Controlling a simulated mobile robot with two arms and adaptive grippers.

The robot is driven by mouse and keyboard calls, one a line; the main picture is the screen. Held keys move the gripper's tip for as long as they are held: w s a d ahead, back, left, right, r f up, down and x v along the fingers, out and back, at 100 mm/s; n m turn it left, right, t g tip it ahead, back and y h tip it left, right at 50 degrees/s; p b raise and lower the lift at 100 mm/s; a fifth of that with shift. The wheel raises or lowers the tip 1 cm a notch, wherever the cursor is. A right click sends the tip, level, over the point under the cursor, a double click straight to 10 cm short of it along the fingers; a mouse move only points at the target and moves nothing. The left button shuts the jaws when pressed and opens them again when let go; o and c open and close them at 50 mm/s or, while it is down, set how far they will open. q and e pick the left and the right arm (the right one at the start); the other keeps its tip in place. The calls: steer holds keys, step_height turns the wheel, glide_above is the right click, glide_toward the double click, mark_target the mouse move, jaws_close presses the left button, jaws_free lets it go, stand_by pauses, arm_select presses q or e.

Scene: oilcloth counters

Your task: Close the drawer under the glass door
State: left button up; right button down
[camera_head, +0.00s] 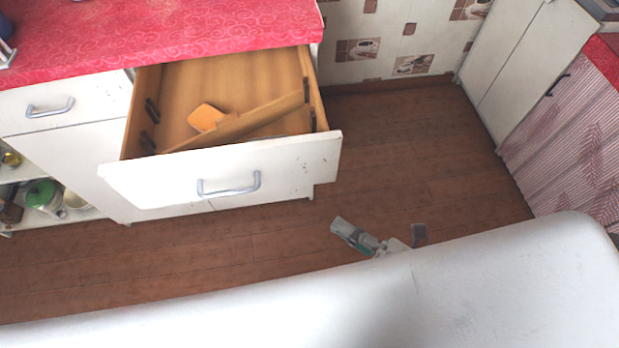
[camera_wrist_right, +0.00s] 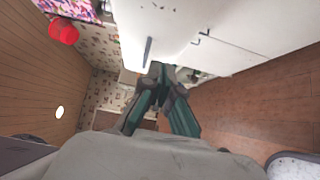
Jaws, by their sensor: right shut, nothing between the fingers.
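The drawer (camera_head: 162,182) stands pulled well out from the white cabinet in the head view, with a white front and a silver handle (camera_head: 229,186). Its wooden inside is open from above. A slanted wooden board and an orange piece (camera_head: 205,117) lie in it. No glass door can be made out. My right gripper (camera_head: 354,236) is low in front of the drawer and to its right, apart from it, partly hidden by my white body. It is shut and empty; its fingers (camera_wrist_right: 160,76) meet in the wrist view. My left gripper is not in view.
A red patterned countertop (camera_head: 180,35) covers the cabinet. A closed drawer (camera_head: 62,107) is at left, above an open shelf with jars (camera_head: 44,195). Brown floor (camera_head: 420,150) is clear right of the open drawer. A striped curtain (camera_head: 565,140) hangs at far right.

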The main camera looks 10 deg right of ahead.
steer(key=p, duration=0.3)
glide_toward(282, 172)
steer(key=x, duration=0.5)
steer(key=shift+a, duration=0.5)
steer(key=shift+w, duration=0.45)
